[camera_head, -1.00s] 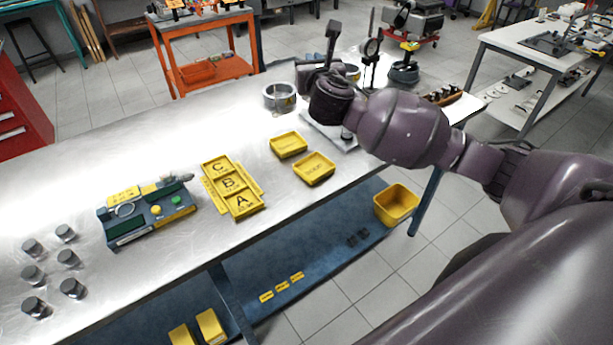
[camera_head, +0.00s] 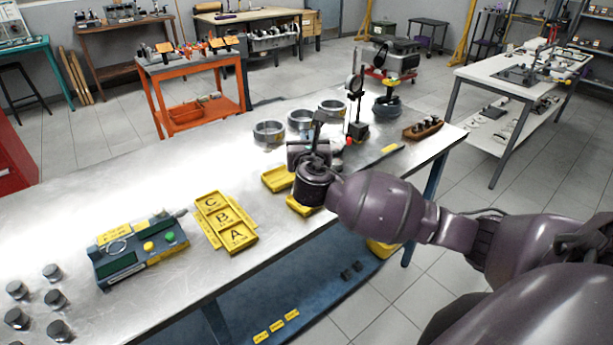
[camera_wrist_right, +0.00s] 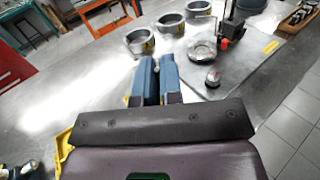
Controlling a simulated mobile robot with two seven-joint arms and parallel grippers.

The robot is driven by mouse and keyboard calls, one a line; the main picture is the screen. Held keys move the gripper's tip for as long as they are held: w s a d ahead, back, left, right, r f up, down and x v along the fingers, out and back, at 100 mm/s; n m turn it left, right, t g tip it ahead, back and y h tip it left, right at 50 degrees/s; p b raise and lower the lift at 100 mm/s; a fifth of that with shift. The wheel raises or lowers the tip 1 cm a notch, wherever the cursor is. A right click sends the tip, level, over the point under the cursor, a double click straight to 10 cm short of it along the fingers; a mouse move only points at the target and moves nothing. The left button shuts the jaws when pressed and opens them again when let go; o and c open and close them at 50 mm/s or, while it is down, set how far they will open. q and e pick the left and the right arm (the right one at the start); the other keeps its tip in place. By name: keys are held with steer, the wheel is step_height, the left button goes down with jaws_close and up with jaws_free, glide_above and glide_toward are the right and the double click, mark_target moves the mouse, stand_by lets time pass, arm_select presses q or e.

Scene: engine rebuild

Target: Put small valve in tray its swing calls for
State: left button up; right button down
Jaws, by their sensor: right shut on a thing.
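My right gripper (camera_head: 309,153) is above the bench, in front of two yellow trays. It partly hides the far tray (camera_head: 276,180) and covers most of the near tray (camera_head: 297,208). In the right wrist view its two blue fingers (camera_wrist_right: 156,66) are close together on a thin thing, taken to be the small valve; only a pale bit shows between the tips. A lettered C, B, A yellow tray (camera_head: 240,244) lies to the left. The dial indicator stand (camera_head: 356,130) is behind the gripper. My left gripper is not in view.
Several metal rings (camera_head: 268,132) stand at the back of the bench. A wooden rack of small parts (camera_head: 423,128) is at the far right end. A green-grey device (camera_head: 125,262) and several metal cylinders (camera_head: 57,299) are at the left. The bench's middle left is clear.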

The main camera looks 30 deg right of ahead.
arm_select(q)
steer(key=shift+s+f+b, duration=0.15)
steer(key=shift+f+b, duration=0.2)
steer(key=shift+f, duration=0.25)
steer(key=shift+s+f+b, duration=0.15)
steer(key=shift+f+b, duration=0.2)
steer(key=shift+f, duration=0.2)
arm_select(e)
steer(key=shift+f, duration=4.75)
steer(key=shift+f, duration=0.15)
steer(key=c, duration=1.3)
jaws_free()
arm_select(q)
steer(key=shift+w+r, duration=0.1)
